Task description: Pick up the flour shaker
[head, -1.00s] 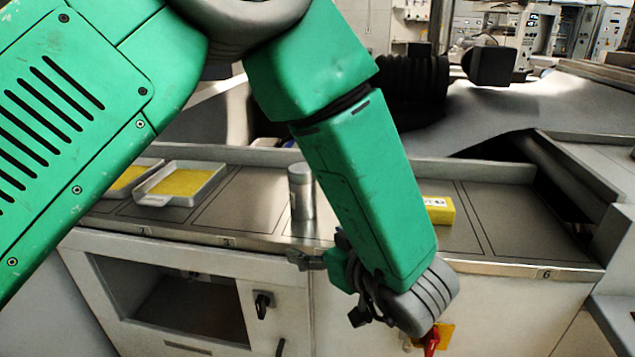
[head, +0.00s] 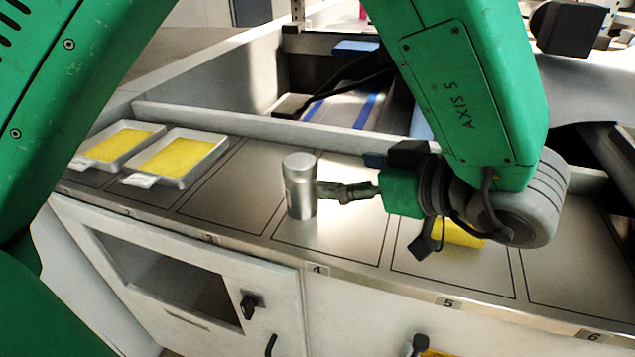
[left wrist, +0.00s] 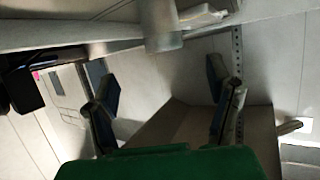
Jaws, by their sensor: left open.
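The flour shaker, a grey metal cylinder (head: 300,187), stands upright on the steel worktop behind the number 4 label. My left gripper (head: 322,191) comes in from the right at about mid-height of the shaker. Its fingertips are very close to the shaker's right side; I cannot tell whether they touch it. In the left wrist view the left gripper (left wrist: 165,92) has its two fingers wide apart with nothing between them. The shaker (left wrist: 162,28) shows there beyond the fingertips, at the top centre. My right gripper is not in view.
Two white trays of yellow stuff (head: 217,150) (head: 93,140) lie on the worktop (head: 232,200) at the left. A yellow box (head: 458,234) is partly hidden behind my left wrist. A raised ledge (head: 250,124) runs along the back. Outlined areas beside the shaker are bare.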

